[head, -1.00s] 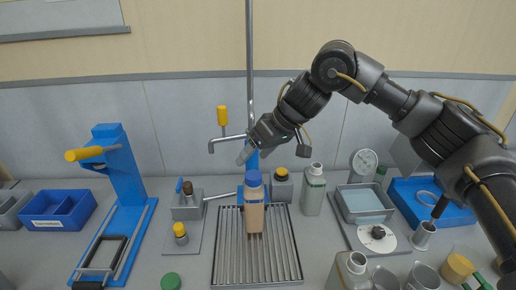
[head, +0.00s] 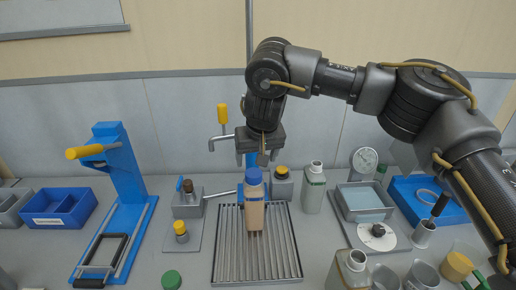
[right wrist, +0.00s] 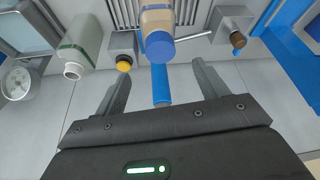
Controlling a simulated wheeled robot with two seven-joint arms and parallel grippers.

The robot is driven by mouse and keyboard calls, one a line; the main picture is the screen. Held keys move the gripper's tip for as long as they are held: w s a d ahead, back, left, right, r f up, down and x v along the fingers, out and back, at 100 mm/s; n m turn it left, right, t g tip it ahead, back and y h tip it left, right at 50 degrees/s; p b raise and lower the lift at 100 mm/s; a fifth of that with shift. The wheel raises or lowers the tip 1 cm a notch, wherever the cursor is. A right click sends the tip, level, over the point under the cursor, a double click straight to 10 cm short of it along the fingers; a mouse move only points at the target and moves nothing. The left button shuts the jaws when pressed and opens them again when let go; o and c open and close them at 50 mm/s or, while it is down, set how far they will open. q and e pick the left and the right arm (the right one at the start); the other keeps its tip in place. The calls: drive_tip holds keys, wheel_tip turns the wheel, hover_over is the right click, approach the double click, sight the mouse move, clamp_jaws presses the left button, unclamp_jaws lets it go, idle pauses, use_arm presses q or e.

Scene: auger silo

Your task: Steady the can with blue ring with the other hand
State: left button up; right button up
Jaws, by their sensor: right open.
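The can with blue ring seems to be the tan bottle with a blue top (head: 254,212). It stands upright on the slatted metal tray (head: 222,268). In the right wrist view the can (right wrist: 158,22) shows at the top middle, its blue top facing me. My right gripper (head: 260,160) hangs just above and behind the blue top, fingers pointing down. It is open and empty, and in the right wrist view its fingertips (right wrist: 157,75) are apart from the can. My left gripper is not in view.
A blue post (right wrist: 160,88) shows between the right fingers in the wrist view. A green-ringed bottle (head: 313,190) stands right of the tray. A yellow-topped block (head: 281,183) is close behind the can. A blue lever stand (head: 118,165) is at left.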

sight(254, 173)
drive_tip(key=x, duration=0.7)
drive_tip(key=shift+w+f, duration=0.1)
drive_tip(key=shift+f, duration=0.2)
